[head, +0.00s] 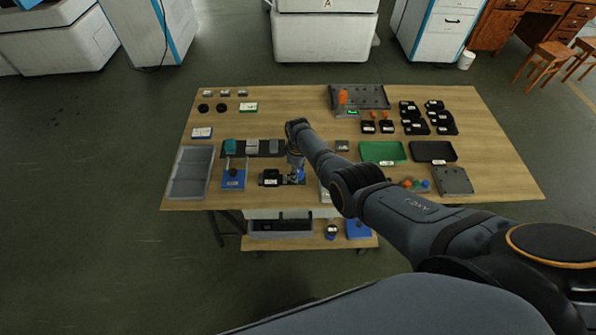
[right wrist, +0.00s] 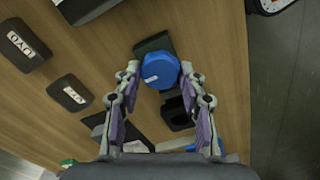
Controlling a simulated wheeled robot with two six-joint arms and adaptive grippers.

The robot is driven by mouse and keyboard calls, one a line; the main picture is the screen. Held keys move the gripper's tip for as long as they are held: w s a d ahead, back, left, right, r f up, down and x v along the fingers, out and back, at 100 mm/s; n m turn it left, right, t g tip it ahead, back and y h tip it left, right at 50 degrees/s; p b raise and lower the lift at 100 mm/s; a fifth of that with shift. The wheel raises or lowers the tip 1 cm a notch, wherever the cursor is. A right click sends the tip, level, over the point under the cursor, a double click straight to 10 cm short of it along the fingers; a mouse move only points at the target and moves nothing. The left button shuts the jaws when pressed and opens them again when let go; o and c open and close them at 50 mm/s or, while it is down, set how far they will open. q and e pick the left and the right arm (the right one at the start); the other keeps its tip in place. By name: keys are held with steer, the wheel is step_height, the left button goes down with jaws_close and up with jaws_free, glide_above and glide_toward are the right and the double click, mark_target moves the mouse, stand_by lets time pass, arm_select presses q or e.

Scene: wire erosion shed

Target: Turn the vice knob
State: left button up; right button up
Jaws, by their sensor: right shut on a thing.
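The blue vice knob (right wrist: 158,72), faceted with a white mark on its face, sits between the two fingertips of my right gripper (right wrist: 160,70) in the right wrist view. The fingers are shut on its sides. Dark vice parts (right wrist: 152,43) show behind the knob. In the head view my right gripper (head: 295,168) points down at the front part of the workbench, and a bit of blue (head: 302,172) shows beside it. The arm and gripper hide most of the vice there. My left gripper is not in view.
On the wooden workbench (head: 300,103), a blue stand (head: 233,179) and a grey tray (head: 188,187) lie left of the gripper. A green tray (head: 383,151) and several black blocks lie right. Two labelled dark blocks (right wrist: 22,45) show in the wrist view.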

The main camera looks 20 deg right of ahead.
stand_by(0.3)
steer(key=o, duration=1.2)
steer(key=shift+c, duration=0.2)
steer(key=shift+r, duration=0.15)
step_height(320, 180, up, 12)
steer(key=shift+f, duration=0.2)
